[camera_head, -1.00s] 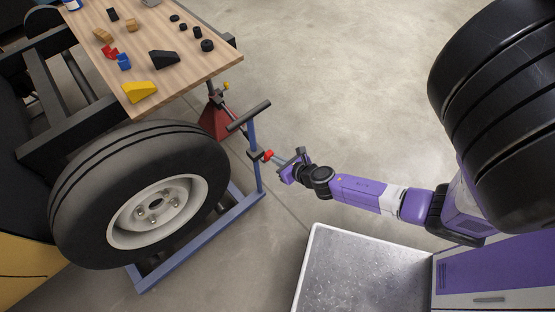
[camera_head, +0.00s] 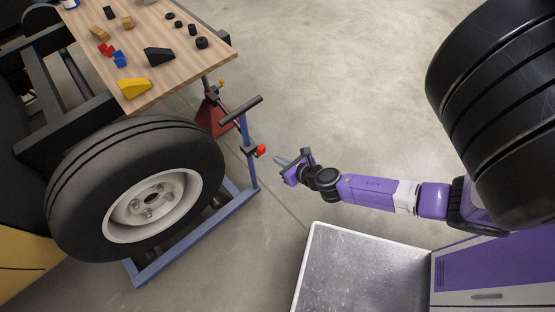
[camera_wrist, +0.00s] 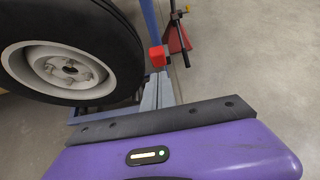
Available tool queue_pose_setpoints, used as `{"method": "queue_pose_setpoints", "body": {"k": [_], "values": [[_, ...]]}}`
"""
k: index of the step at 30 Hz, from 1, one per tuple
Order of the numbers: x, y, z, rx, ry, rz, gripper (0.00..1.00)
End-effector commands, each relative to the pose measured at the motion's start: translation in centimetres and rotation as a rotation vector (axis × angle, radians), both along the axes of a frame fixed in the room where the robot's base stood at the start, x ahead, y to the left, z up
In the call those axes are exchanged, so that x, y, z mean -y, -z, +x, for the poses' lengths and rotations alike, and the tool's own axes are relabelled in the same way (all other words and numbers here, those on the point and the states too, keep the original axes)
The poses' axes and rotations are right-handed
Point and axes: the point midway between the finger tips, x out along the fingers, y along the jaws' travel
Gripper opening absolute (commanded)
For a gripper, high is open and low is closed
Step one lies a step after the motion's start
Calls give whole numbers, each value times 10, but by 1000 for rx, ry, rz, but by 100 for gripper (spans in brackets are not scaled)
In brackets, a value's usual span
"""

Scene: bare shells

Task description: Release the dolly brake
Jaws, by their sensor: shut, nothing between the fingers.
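The dolly (camera_head: 200,233) is a blue frame low around the big wheel (camera_head: 152,205), with a blue post (camera_head: 248,160) and a dark crossbar handle on top. The brake lever shows as a red knob (camera_head: 261,151) on the right side of the post. The knob also shows in the wrist view (camera_wrist: 157,58), just beyond the fingertips. My gripper (camera_head: 279,161) is to the right of the knob, apart from it, with its grey fingers pointing left. The fingers (camera_wrist: 158,88) are together and empty.
A wooden board (camera_head: 180,50) with small blocks and black discs lies at upper left. A red jack stand (camera_head: 211,116) stands behind the post. A grey metal tray top (camera_head: 362,272) is at the bottom, below my arm. The concrete floor at upper middle is clear.

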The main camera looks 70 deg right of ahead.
Motion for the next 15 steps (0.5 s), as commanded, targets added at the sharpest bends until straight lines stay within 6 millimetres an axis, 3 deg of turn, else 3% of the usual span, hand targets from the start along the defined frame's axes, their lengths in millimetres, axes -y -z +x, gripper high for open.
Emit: {"method": "queue_pose_setpoints", "body": {"k": [6, 15], "values": [[-9, -35, -15, -2, -2, 1, 0], [-15, -52, -22, 0, -1, 2, 0]]}}
